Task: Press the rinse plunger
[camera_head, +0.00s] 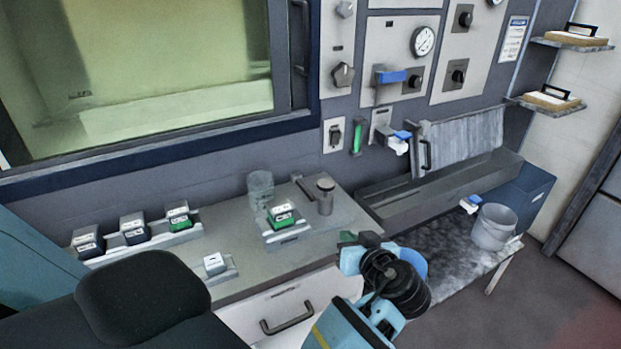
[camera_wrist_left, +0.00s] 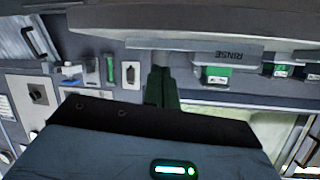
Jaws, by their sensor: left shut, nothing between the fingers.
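A short grey metal cylinder with a round knob on top and a side spout, which looks like the rinse plunger (camera_head: 325,196), stands upright on the counter in the head view. A stand (camera_head: 288,239) with a green-and-white block (camera_head: 282,215) is left of it; a plate marked RINSE (camera_wrist_left: 237,53) shows upside down in the left wrist view. My left gripper (camera_head: 356,238) is shut and empty, near the counter's front right corner, to the right of and nearer than the plunger, apart from it. Its dark green fingers (camera_wrist_left: 161,86) show in the wrist view. My right gripper is not in view.
A clear beaker (camera_head: 261,186) stands behind the block. Several small blocks on stands line the counter's left. A trough (camera_head: 440,185), a grey bucket (camera_head: 491,228) and wall taps are at the right. A drawer handle (camera_head: 287,318) sticks out in front. The counter's middle is mostly clear.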

